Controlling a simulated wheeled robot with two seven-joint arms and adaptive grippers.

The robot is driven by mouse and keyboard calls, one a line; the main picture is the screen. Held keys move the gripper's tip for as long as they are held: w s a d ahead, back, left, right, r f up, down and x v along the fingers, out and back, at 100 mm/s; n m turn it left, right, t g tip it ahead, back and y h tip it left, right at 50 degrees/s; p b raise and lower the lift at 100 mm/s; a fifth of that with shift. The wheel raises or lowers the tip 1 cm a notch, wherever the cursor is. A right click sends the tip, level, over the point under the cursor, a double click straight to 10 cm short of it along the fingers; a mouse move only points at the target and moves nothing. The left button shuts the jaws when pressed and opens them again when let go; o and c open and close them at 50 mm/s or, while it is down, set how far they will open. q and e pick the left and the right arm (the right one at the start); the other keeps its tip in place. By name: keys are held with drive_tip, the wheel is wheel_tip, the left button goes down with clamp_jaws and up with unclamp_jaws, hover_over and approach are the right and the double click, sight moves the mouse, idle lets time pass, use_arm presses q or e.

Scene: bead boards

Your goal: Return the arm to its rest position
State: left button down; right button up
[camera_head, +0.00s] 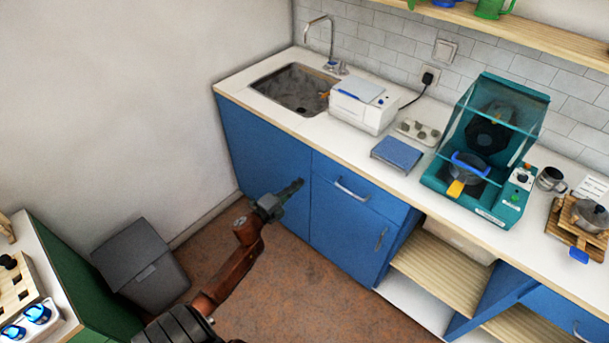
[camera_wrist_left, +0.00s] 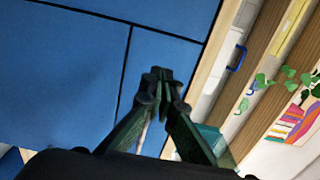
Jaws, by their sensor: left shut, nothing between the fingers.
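My left gripper (camera_head: 291,189) is held out in front of the blue cabinet below the sink, over the brown floor. Its arm comes in from the bottom of the head view. In the left wrist view the gripper's dark green fingers (camera_wrist_left: 161,76) meet at the tips with nothing between them. The blue cabinet doors (camera_wrist_left: 70,70) fill much of the wrist view behind them. I cannot tell the exact gap to the doors. My right gripper is not in view.
The white counter (camera_head: 375,180) holds a sink (camera_head: 290,90), a white box-shaped appliance (camera_head: 362,107), a blue pad (camera_head: 397,153) and a teal hooded cooker (camera_head: 490,150). A grey bin (camera_head: 140,262) stands by the left wall. A green cabinet (camera_head: 75,285) stands lower left. Floor between is free.

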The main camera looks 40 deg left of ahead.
use_arm(q)
drive_tip(key=s, duration=0.4)
drive_tip(key=shift+d, duration=0.1)
